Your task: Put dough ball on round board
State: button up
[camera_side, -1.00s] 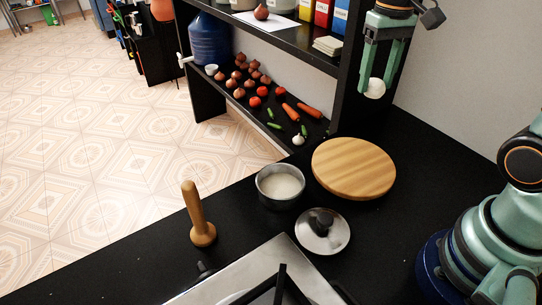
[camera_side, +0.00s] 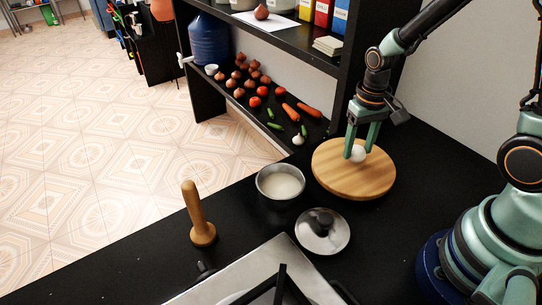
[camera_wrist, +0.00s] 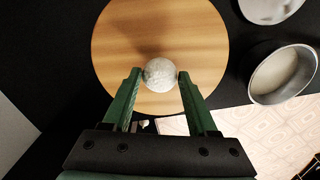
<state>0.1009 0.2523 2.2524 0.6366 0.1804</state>
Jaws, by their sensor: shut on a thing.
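The dough ball (camera_side: 358,154) is small, round and whitish. My gripper (camera_side: 358,151) is shut on it, with one finger on each side. The round board (camera_side: 352,184) is a flat light-wood disc on the black counter, and the ball is over its upper part in the side view. In the wrist view the ball (camera_wrist: 160,74) sits between my fingertips, with the board (camera_wrist: 160,30) behind it. I cannot tell whether the ball touches the board.
A metal pot (camera_side: 280,186) with whitish contents stands left of the board. A metal lid (camera_side: 323,231) lies in front of it. A wooden pestle (camera_side: 198,215) stands further left. A black shelf (camera_side: 270,112) with vegetables rises behind. The stove (camera_side: 225,287) is at the front.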

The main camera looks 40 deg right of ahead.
jog(key=shift+f, duration=0.75)
jog(key=shift+f, duration=0.1)
jog(key=o, duration=1.2)
notch_tip(320, 180, up, 12)
notch_tip(320, 180, up, 7)
jog(key=n+t, duration=0.3)
jog(key=t, duration=0.2)
send_over(357, 154)
jog(key=s+a, duration=0.3)
jog(key=shift+s+a+r+t, duration=0.15)
jog(key=shift+s+r+t, duration=0.15)
jog(key=shift+s+r, duration=0.25)
jog(key=shift+w, duration=0.1)
